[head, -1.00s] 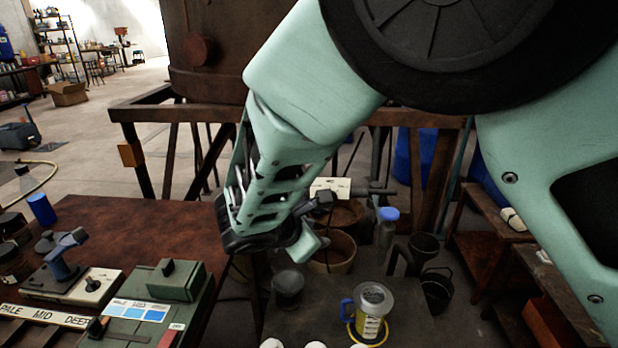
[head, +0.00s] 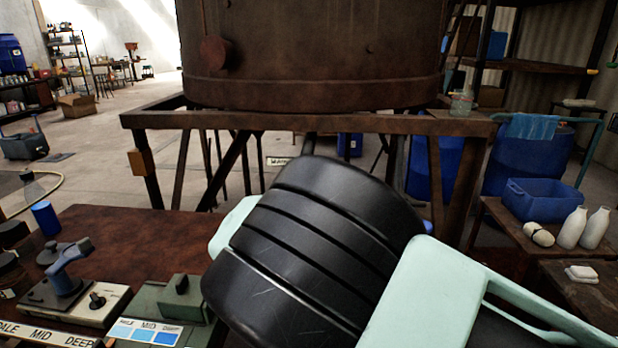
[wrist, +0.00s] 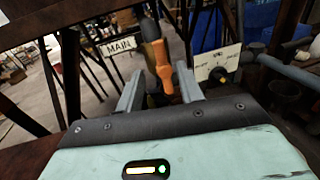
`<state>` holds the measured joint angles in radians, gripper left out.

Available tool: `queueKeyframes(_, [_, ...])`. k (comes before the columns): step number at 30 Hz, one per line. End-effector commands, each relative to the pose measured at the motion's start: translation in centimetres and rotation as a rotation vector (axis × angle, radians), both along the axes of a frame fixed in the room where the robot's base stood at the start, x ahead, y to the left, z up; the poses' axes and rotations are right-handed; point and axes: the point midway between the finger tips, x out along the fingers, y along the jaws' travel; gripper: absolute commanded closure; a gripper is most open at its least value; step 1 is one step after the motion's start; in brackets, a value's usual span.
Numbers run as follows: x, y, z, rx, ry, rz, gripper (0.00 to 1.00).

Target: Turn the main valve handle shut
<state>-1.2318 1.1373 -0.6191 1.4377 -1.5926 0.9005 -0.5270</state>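The orange valve handle (wrist: 163,72) shows in the wrist view, in front of a dark pipe (wrist: 152,38). A white plate reading MAIN (wrist: 121,46) is to its left. A second white plate with a dial mark (wrist: 217,65) is to its right. My gripper (wrist: 160,88) is open, with one finger on each side of the handle in the picture. Gaps show between the handle and both fingers; how deep it sits between them is unclear. In the head view my arm hides the gripper and the handle; part of a small white plate (head: 279,161) shows behind it.
A large rusty vat (head: 310,50) stands on a brown metal frame (head: 310,122) beyond my arm. A brown bench (head: 110,225) with a blue-handled device (head: 70,262) is at left. Blue drums (head: 525,160) and a low table with a blue bin (head: 545,198) are at right.

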Motion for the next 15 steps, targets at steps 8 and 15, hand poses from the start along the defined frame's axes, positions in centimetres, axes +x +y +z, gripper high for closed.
queueKeyframes(8, [5.6, -1.4, 0.0, 0.001, 0.0, -0.003, 0.63])
queueKeyframes(15, [8.3, -2.0, 0.0, 0.001, 0.001, -0.001, 0.63])
